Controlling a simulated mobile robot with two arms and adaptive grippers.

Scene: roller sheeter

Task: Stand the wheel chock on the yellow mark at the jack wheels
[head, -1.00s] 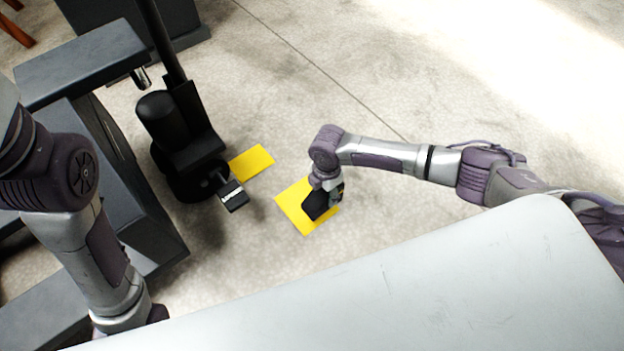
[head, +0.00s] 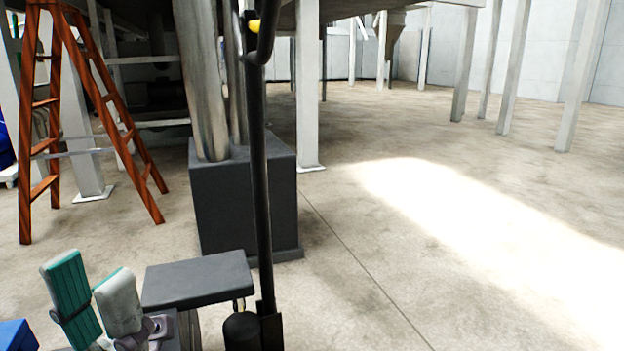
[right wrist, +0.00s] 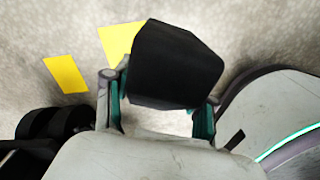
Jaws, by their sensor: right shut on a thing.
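The wheel chock (right wrist: 178,65) is a black block in the right wrist view. My right gripper (right wrist: 160,110) is shut on it, with a teal finger pad at each side. The chock covers part of one yellow mark (right wrist: 118,42); a second yellow patch (right wrist: 66,74) lies to its left. Black rounded parts, seemingly the jack wheels (right wrist: 50,125), show at the lower left. In the head view, the jack's black post (head: 260,180) rises at the centre; its wheels and both marks are out of view. My left gripper (head: 94,297) is open and empty at the lower left.
A dark plinth (head: 243,205) stands behind the jack post. An orange stepladder (head: 110,110) is at the left. A grey flat block (head: 198,280) lies beside my left gripper. The concrete floor (head: 420,230) at the right is clear.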

